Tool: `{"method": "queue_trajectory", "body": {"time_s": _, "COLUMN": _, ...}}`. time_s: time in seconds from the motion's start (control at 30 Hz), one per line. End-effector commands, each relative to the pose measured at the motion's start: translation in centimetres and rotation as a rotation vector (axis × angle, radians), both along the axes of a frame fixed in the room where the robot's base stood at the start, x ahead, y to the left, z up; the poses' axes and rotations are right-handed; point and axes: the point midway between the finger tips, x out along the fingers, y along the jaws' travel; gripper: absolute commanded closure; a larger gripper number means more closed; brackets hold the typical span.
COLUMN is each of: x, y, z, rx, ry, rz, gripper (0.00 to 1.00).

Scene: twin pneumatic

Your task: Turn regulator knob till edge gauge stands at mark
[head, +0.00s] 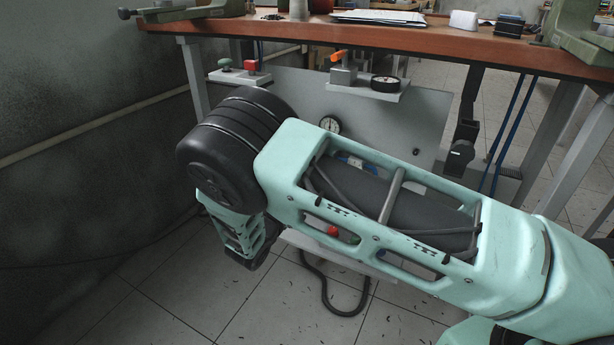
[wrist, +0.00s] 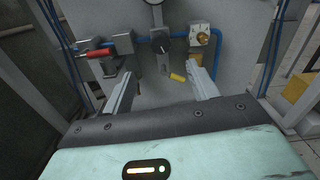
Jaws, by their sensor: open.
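In the wrist view my gripper (wrist: 164,88) is open, with its two grey fingers apart and nothing between the tips. A dark knob-like part (wrist: 165,46), which looks like the regulator knob, is on the panel ahead, beyond the fingertips and between them. A round gauge (wrist: 154,2) above it is cut off by the top edge. Needles and marks are too small to read. My arm hides the knob and my fingers there.
A red-handled valve (wrist: 99,53) is left of the knob and a brass fitting (wrist: 202,38) right. A yellow piece (wrist: 178,77) is below, near the right finger. Blue tubing (wrist: 217,55) runs along the panel. The workbench (head: 430,39) overhangs the panel.

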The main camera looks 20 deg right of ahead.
Motion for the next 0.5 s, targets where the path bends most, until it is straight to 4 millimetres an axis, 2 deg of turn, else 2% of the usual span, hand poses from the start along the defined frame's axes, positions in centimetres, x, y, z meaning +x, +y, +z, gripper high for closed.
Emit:
{"method": "queue_trajectory", "body": {"time_s": 0.2, "x": -1.4, "y": 1.6, "z": 0.0, "rx": 0.000, "ry": 0.000, "rz": 0.001, "gripper": 0.41}}
{"method": "queue_trajectory", "body": {"time_s": 0.5, "x": -1.6, "y": 1.8, "z": 0.0, "rx": 0.001, "ry": 0.001, "rz": -0.001, "gripper": 0.41}}
